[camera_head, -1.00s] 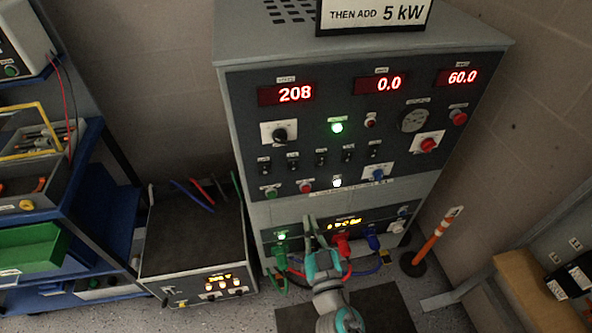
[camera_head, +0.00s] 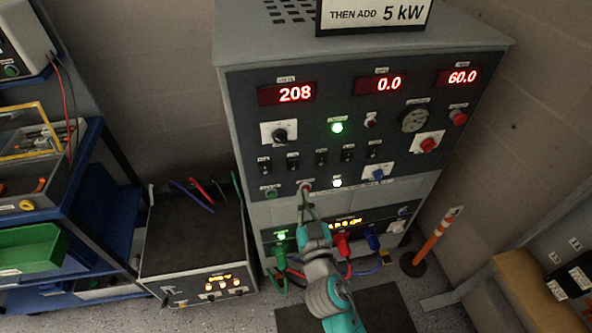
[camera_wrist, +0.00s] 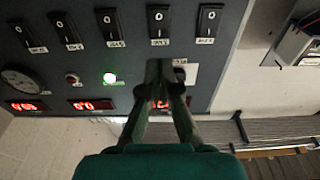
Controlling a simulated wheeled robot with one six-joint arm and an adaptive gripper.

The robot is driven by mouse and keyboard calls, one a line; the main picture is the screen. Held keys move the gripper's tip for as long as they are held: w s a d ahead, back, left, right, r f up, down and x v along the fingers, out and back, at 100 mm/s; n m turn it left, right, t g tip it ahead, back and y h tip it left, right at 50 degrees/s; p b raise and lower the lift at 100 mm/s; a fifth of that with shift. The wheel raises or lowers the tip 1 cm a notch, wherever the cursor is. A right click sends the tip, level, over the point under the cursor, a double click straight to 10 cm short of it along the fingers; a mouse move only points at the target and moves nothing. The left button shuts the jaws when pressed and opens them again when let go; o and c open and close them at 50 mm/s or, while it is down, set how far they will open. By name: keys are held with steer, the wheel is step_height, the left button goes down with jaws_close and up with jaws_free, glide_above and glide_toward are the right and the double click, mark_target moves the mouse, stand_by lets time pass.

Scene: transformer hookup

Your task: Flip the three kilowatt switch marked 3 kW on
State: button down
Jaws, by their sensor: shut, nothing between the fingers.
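The load bank (camera_head: 235,110) has a row of several black rocker switches, including ones at the left end (camera_head: 264,166), middle (camera_head: 321,158) and right end (camera_head: 374,149). Their labels are too small to read, so I cannot tell which is 3 kW. In the wrist view the row runs along the top, including a switch (camera_wrist: 160,24) in line with my fingers and one at the right end (camera_wrist: 209,22).
Red displays (camera_head: 295,94) read 208, 0.0 and 60.0. A green lamp (camera_head: 337,128) is lit. Coloured plugs (camera_head: 342,243) and cables sit below. A grey box (camera_head: 195,235) and blue cart (camera_head: 60,220) stand left; an orange post (camera_head: 430,245) stands right.

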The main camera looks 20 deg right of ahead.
mark_target(294, 162)
steer(key=w, duration=0.6)
steer(key=w+d+r, duration=0.1)
steer(key=w, duration=0.1)
steer(key=shift+w, duration=0.4)
steer(key=shift+w+d+r, duration=0.1)
steer(key=shift+w+r, duration=0.05)
steer(key=shift+w, duration=0.05)
